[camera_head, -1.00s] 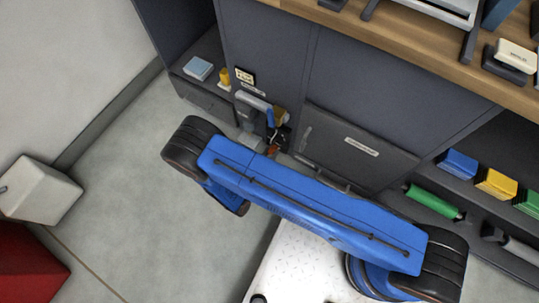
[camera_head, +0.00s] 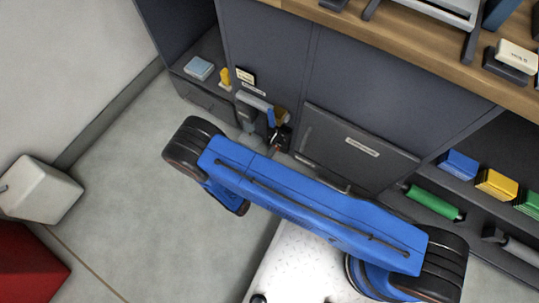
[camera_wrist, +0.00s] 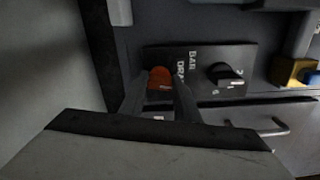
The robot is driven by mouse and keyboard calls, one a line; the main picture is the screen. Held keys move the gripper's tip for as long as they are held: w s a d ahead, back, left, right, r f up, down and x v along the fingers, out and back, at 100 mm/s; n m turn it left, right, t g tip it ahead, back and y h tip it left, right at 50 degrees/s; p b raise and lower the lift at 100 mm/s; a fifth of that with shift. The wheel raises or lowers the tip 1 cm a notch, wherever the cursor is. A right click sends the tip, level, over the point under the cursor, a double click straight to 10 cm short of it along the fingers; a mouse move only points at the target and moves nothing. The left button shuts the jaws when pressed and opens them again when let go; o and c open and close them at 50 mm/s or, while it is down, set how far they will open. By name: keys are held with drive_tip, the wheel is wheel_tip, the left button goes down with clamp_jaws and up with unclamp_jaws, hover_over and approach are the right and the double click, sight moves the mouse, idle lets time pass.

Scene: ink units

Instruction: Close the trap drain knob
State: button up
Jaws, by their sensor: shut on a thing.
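The trap drain knob (camera_wrist: 160,78) is orange-red and sits on a dark labelled plate (camera_wrist: 198,60) in the wrist view; part of the label reads "DRA". My gripper (camera_wrist: 160,92) has its two fingers on either side of the orange knob and is shut on it. The fingers hide the knob's sides and lower part.
A second, black knob (camera_wrist: 226,74) sits right of the orange one on the same plate. A bent metal handle (camera_wrist: 262,128) and a brass-coloured fitting (camera_wrist: 292,72) are further right. A grey cabinet door (camera_head: 355,145) stands beside the fittings.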

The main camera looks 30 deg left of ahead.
drive_tip(key=shift+f+n, duration=0.1)
drive_tip(key=shift+n, duration=1)
drive_tip(key=shift+a, duration=0.1)
drive_tip(key=o, duration=1)
drive_tip(key=shift+o, duration=0.2)
drive_tip(key=shift+s, duration=0.15)
drive_tip(key=s+a, duration=0.1)
drive_tip(key=s, duration=1.6)
drive_tip(key=shift+a, duration=0.2)
drive_tip(key=shift+s, duration=0.1)
